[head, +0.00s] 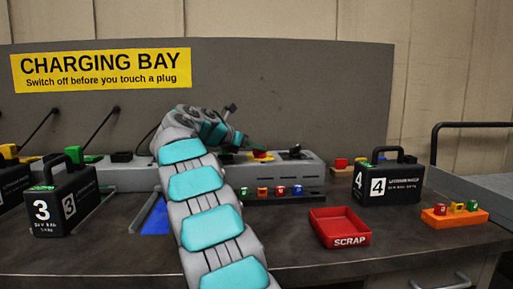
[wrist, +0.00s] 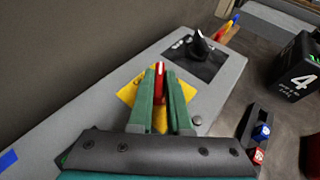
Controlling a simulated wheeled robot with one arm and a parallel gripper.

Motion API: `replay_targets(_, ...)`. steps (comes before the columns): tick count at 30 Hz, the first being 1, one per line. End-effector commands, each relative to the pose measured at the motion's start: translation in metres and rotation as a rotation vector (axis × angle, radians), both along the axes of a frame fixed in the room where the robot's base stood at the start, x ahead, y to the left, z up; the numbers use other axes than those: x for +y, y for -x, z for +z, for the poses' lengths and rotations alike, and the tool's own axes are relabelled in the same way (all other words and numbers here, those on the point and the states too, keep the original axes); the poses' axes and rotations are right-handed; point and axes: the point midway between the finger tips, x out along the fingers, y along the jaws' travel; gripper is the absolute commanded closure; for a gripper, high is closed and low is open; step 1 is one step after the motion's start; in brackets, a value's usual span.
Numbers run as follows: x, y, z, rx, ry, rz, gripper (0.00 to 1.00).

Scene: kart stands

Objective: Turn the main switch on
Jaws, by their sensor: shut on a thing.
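The main switch appears to be the red handle (wrist: 159,68) on a yellow plate (wrist: 126,95), set in the top of the grey charging console (wrist: 80,122). My gripper (wrist: 162,88) has its two green fingers on either side of the red handle, shut on it. In the head view, my gripper (head: 256,149) reaches down at the yellow plate (head: 262,156) from the left, and my arm hides part of the console. The handle's lower part is hidden between the fingers, and I cannot tell its on or off position.
A black lever switch (wrist: 199,44) stands on the console beside the yellow plate. A rack of small coloured plugs (head: 280,193) lies in front. Black case 4 (head: 388,184), black case 3 (head: 64,205) and a red scrap tray (head: 340,228) stand on the bench.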

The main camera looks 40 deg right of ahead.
Motion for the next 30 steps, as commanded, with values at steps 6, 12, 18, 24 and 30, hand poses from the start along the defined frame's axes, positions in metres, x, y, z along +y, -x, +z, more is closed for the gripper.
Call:
replay_targets(6, 0.000, 0.000, 0.000, 0.000, 0.000, 0.000, 0.68)
replay_targets(12, 0.000, 0.000, 0.000, 0.000, 0.001, 0.001, 0.54)
replay_targets(18, 0.001, 0.000, 0.001, 0.000, 0.001, 0.001, 0.54)
replay_targets(24, 0.013, 0.001, 0.006, 0.000, 0.001, 0.001, 0.54)
replay_targets(30, 0.041, 0.003, 0.018, -0.003, 0.002, 0.004, 0.54)
